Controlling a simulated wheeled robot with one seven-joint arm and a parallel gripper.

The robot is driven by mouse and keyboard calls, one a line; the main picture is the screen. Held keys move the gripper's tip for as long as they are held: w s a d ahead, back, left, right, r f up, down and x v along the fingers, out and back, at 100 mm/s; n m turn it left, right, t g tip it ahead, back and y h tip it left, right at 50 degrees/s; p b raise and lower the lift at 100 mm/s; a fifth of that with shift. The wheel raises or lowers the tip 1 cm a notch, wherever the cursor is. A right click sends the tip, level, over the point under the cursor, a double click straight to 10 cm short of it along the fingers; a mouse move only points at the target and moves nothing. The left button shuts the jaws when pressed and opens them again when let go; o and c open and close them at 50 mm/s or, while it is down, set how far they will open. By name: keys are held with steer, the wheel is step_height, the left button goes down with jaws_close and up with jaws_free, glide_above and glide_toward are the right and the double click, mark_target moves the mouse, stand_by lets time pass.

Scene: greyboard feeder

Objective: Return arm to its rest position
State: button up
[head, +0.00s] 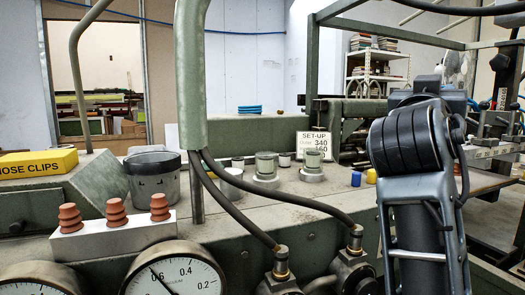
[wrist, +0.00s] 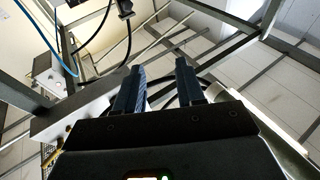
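My arm stands upright at the right of the head view, its dark link and joint in front of the machine. My gripper (wrist: 160,72) shows in the wrist view with its two dark fingers apart and nothing between them. The wrist view looks upward past the fingers to the ceiling panels and a metal frame. In the head view I cannot make out the fingers.
A yellow nose clips box (head: 38,163), a dark grey bucket (head: 153,180), a white block with red-brown cones (head: 113,238) and a set-up card (head: 313,146) sit on the green machine. Pressure gauges (head: 172,272) and black hoses (head: 262,207) are in front. Frame bars (wrist: 222,28) cross above my gripper.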

step_height(320, 180, down, 20)
steer(key=s+a+n+t+y, duration=0.2)
steer(key=s+a+n+y, duration=0.1)
steer(key=n+y, duration=0.3)
steer(key=s+a+f+n+y, duration=0.1)
steer(key=s+f+n+y, duration=0.1)
steer(key=s+f, duration=0.4)
steer(key=s+a+f+n+y, duration=0.1)
steer(key=s+f+y, duration=0.3)
steer(key=f, duration=0.5)
steer(key=s+a+f+g+y, duration=0.1)
steer(key=s+f, duration=0.2)
steer(key=s, duration=1.4)
steer(key=s+a+f+m+g+y, duration=0.1)
steer(key=s+f+g, duration=0.1)
steer(key=s, duration=1.5)
steer(key=shift+s+f, duration=0.35)
steer(key=shift+f, duration=0.1)
